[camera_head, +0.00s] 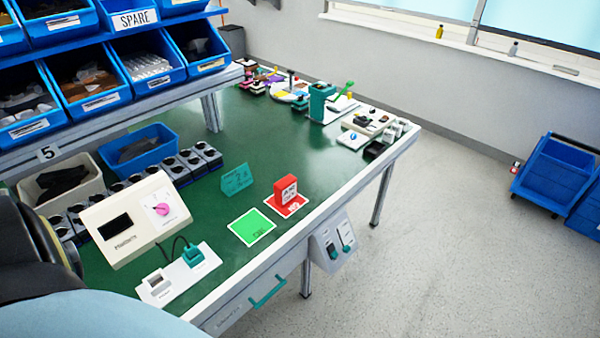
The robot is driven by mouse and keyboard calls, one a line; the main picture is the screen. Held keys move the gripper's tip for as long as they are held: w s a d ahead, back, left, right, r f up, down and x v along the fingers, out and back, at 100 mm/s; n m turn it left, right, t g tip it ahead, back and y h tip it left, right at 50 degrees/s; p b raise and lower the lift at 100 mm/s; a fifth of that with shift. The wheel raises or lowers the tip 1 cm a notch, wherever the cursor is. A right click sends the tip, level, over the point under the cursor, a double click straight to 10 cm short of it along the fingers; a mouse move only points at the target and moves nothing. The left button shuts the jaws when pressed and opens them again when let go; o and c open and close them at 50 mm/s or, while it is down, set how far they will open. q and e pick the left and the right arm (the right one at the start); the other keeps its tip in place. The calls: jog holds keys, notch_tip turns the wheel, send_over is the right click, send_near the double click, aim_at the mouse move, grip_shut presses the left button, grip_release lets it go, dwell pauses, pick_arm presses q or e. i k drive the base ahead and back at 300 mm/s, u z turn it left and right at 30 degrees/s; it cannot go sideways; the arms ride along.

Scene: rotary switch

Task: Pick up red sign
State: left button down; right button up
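The red sign (286,190) is a small block with a white label on its front. It stands upright on a red square mat (297,206) with a white border, near the front edge of the green workbench (230,205). A green square mat (252,227) lies just left of it, and nothing stands on that mat. A teal sign (237,179) stands behind and to the left of the red sign. Neither of my grippers shows in the head view. A dark, rounded part at the lower left edge looks like part of my own body.
A cream box with a pink rotary knob (163,210) and a white plate with a teal plug (193,254) are at left. Blue bins (95,100) stand on a rack behind. A switch box (334,244) hangs at the bench front.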

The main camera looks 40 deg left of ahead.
aim_at(285, 189)
jog(key=u, duration=0.95)
jog(key=i, duration=1.05)
jog(key=u, duration=1.15)
